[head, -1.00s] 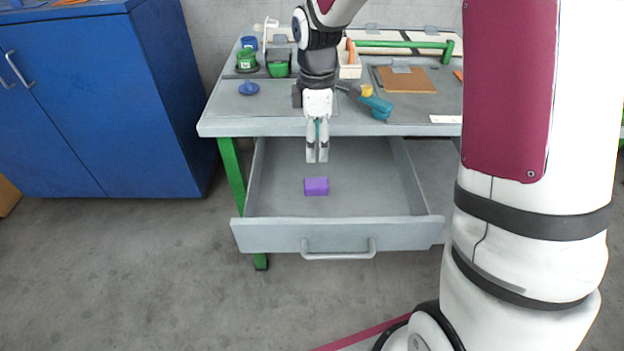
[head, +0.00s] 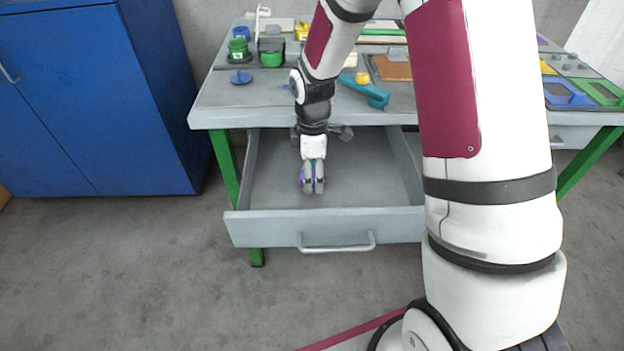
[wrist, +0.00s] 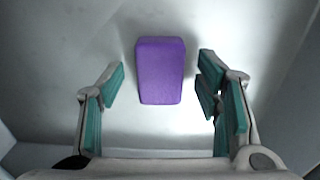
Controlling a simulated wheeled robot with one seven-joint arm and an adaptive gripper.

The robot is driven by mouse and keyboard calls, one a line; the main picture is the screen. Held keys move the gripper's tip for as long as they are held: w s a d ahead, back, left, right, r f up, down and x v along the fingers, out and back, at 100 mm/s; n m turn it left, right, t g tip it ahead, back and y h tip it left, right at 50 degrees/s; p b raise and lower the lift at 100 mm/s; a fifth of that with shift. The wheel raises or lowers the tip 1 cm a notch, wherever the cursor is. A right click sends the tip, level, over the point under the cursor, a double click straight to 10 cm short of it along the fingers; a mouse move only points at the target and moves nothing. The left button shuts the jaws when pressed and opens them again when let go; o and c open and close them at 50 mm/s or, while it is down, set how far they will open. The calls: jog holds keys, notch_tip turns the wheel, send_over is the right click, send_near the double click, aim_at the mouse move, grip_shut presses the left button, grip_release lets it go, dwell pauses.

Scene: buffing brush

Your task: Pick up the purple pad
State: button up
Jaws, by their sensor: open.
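The purple pad (wrist: 160,70) is a small block lying on the floor of the open drawer (head: 385,180). In the wrist view it lies between the two fingers of my gripper (wrist: 160,88), with a gap on each side. In the head view my gripper (head: 312,188) reaches down into the drawer and hides most of the pad; a bit of purple (head: 302,180) shows at its left. My gripper is open and holds nothing.
The drawer's front panel with its handle (head: 337,246) stands on the near side, and the workbench top (head: 215,105) overhangs its back. A teal tool (head: 366,92) lies on the bench near my arm. A blue cabinet (head: 85,100) stands at the left.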

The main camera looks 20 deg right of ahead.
aim_at(313, 174)
jog(key=shift+f, duration=0.2)
jog(key=c, duration=1.1)
jog(key=shift+r, duration=0.15)
notch_tip(313, 174, up, 10)
jog(key=shift+f+p, duration=0.1)
jog(key=shift+p, duration=0.85)
jog(key=o, duration=0.4)
jog(key=c, duration=0.4)
